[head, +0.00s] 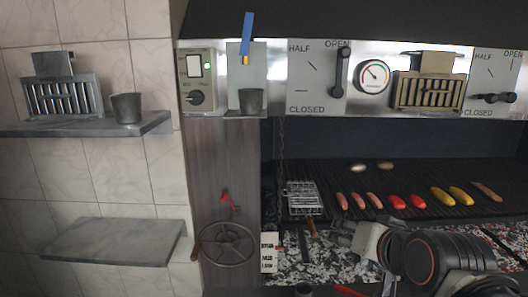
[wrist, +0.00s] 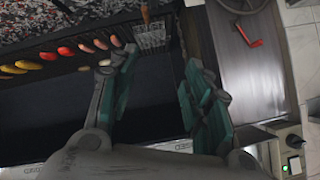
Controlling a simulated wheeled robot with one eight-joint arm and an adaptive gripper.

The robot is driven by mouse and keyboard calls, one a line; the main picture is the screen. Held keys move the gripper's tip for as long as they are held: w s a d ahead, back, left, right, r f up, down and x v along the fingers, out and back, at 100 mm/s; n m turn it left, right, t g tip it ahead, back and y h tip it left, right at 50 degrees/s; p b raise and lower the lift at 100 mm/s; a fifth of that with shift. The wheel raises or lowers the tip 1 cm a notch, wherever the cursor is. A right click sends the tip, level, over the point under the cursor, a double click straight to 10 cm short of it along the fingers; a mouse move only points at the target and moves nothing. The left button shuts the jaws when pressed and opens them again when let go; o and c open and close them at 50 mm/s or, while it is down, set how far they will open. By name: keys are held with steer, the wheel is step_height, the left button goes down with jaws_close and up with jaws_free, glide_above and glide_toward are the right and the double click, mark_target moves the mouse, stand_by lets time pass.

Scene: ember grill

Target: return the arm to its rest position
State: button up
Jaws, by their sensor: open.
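My gripper (wrist: 160,75) is open, with its two green-lined fingers spread apart and nothing between them in the wrist view. In the head view my gripper (head: 342,232) is at the lower right, in front of the grill and just right of the wire basket's handle. My dark, rounded arm links fill the lower right corner of that view and hide part of the ember bed.
The grill grate (head: 320,171) holds sausages, red and yellow pieces and a wire basket (head: 302,198). Embers (head: 325,268) lie below. A handwheel (head: 227,245) is left. Two shelves (head: 105,243) project from the tiled wall. Levers and a gauge (head: 373,75) line the panel above.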

steer(key=s+f+n+g+b, duration=0.1)
steer(key=s+f+b, duration=0.2)
steer(key=f, duration=0.4)
steer(key=s+d+f+n+g+b, duration=0.1)
steer(key=s+f+g+b, duration=0.1)
steer(key=s+f+b, duration=0.2)
steer(key=s+d+f+n+g+h+b, duration=0.1)
steer(key=s+f+n+b, duration=0.1)
steer(key=f, duration=0.9)
steer(key=shift+s+d+g+b, duration=0.15)
steer(key=shift+s+g+b, duration=0.15)
steer(key=shift+s+b, duration=0.45)
